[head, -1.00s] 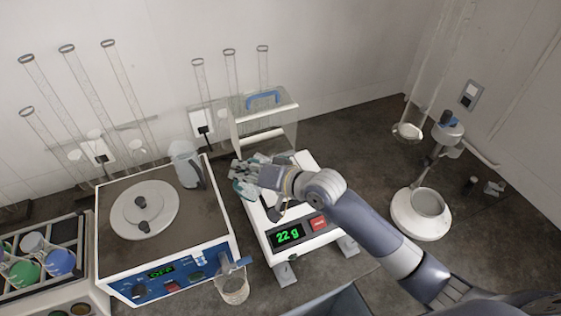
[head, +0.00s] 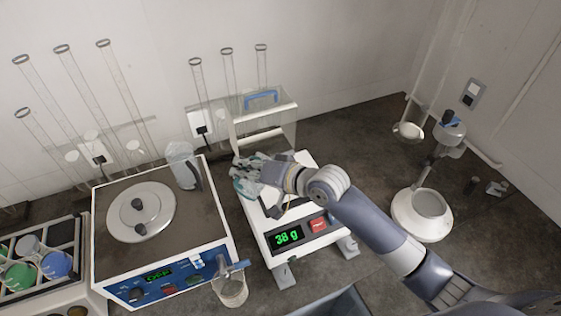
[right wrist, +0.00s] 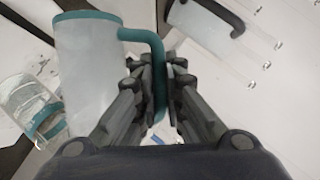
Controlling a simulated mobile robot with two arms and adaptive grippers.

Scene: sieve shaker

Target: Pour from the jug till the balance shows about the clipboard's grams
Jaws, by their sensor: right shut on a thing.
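My right gripper (head: 268,175) is above the balance (head: 303,247) in the head view. In the right wrist view its fingers (right wrist: 161,92) are shut on the teal handle of the jug (right wrist: 85,75), a whitish translucent vessel with a teal rim. In the head view the jug (head: 246,184) is small and partly hidden by the gripper, and its tilt is hard to judge. The green display (head: 288,238) reads 38 g. A clear vessel with a teal band (right wrist: 32,108) is beside the jug in the wrist view. I cannot make out the clipboard. My left gripper is not in view.
A white shaker unit (head: 215,262) with a round lid stands left of the balance. A dark-handled pitcher (head: 182,165) is on its back corner. A glass beaker (head: 230,291) is at its front right. A white stand (head: 421,216) is at the right.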

